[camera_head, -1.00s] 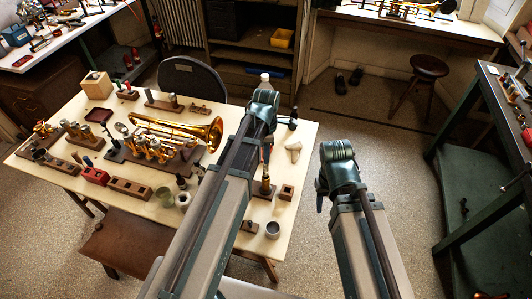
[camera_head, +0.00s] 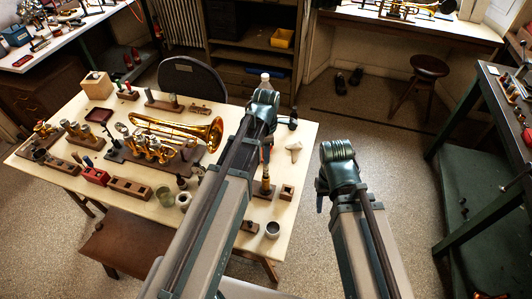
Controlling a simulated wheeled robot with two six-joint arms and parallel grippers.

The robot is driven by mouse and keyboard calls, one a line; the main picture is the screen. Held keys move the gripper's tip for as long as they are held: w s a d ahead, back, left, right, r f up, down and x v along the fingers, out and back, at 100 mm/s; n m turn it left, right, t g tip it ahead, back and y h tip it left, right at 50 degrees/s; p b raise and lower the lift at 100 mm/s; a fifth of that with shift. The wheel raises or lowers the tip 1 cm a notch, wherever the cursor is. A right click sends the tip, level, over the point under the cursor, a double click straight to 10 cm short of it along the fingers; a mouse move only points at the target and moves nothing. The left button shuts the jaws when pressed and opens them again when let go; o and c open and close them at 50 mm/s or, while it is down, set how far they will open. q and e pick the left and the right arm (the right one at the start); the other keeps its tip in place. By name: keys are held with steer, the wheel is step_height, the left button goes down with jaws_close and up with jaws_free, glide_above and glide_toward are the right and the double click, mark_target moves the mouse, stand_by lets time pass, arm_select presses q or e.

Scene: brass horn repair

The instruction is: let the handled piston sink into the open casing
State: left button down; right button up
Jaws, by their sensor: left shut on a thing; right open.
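My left arm reaches over the right half of the table. My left gripper (camera_head: 268,142) points down at its end, shut on a slim thing mostly hidden by the arm, probably the handled piston. Just below it a brass upright tube (camera_head: 265,184), probably the open casing, stands on a small wooden base. I cannot tell how far the piston is inside it. My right gripper (camera_head: 321,196) is open and empty, off the table's right edge; its jaws are mostly hidden behind the wrist.
A brass horn (camera_head: 190,130) lies mid-table. Wooden blocks with pistons (camera_head: 130,187) stand to the left. A grey cup (camera_head: 272,230), a small wooden block (camera_head: 287,192) and a pale piece (camera_head: 294,147) are near the tube.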

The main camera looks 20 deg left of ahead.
arm_select(q)
steer(key=shift+f+b, duration=0.25)
steer(key=shift+b, duration=0.05)
steer(key=shift+f+b, duration=1.45)
steer(key=shift+f, duration=0.1)
jaws_free()
